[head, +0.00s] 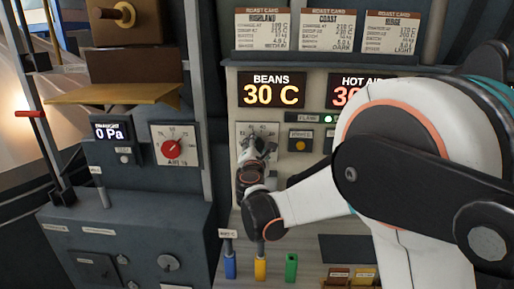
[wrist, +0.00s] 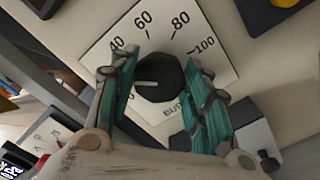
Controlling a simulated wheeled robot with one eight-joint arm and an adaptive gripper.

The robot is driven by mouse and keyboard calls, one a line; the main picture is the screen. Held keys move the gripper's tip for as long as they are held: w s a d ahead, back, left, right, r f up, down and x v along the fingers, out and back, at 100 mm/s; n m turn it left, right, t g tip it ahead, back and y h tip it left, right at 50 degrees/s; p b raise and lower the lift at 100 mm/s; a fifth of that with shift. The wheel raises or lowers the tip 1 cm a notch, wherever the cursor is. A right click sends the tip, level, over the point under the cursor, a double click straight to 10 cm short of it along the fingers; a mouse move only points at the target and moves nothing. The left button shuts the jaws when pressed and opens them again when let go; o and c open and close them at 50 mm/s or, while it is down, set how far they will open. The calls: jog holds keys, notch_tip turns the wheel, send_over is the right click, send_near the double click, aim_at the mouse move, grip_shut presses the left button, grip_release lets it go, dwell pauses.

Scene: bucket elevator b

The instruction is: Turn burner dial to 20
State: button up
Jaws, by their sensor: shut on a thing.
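The burner dial is a black round knob (wrist: 158,80) with a pale pointer line, on a white square plate (wrist: 160,28) marked 40, 60, 80 and 100, plus a partly covered 0. My gripper (wrist: 162,68) is shut on the knob, one teal finger on each side. The pointer points left in the wrist view, below the 40 mark. The 20 mark is hidden behind the left finger, so the exact reading cannot be told. In the head view my gripper (head: 258,150) covers most of the dial plate (head: 242,131).
The BEANS display (head: 271,90) reads 30 C; the HOT AIR display (head: 350,92) is partly hidden by my arm. A red dial (head: 170,149) sits on the left cabinet. Blue, yellow (head: 260,269) and green handles stand below. A small grey block (wrist: 248,130) lies close to the right finger.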

jog(key=shift+n, duration=1)
jog(key=o, duration=1.1)
jog(key=shift+c, duration=0.2)
jog(key=s, duration=1.2)
jog(key=shift+a, duration=0.25)
